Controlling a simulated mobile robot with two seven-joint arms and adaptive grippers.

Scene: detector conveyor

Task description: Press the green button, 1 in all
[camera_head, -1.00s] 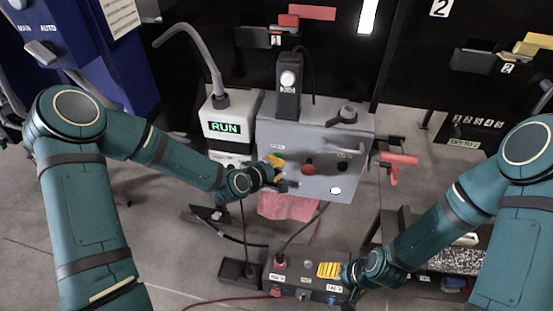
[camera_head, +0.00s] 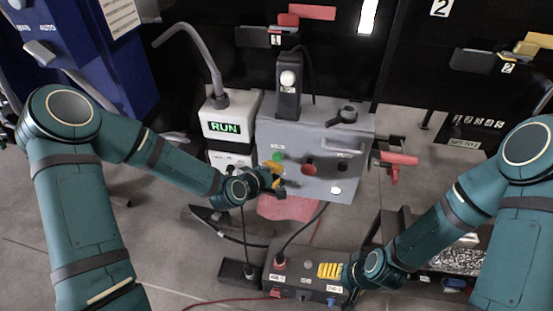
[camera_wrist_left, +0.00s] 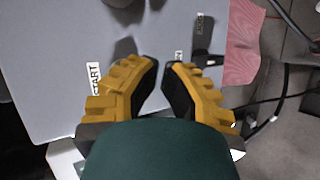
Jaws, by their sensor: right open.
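The green button (camera_head: 278,157) is on the left of the grey control box's sloped face (camera_head: 345,168) and shows clear of my left gripper in the head view. My left gripper (camera_head: 279,180) is just below it, in front of the panel. In the left wrist view its yellow fingers (camera_wrist_left: 160,64) have tips close together with a narrow gap, and nothing shows between them. A START label (camera_wrist_left: 94,78) is beside the left finger there; I cannot make out the green button in that view. My right gripper (camera_head: 332,270) is open, low over the dark floor box.
A red button (camera_head: 309,169) is right of the green one. A monitor reading RUN (camera_head: 226,127) stands left of the box. A red-handled part (camera_head: 397,160) juts from its right side. A dark box with plugs and cables (camera_head: 290,270) lies below.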

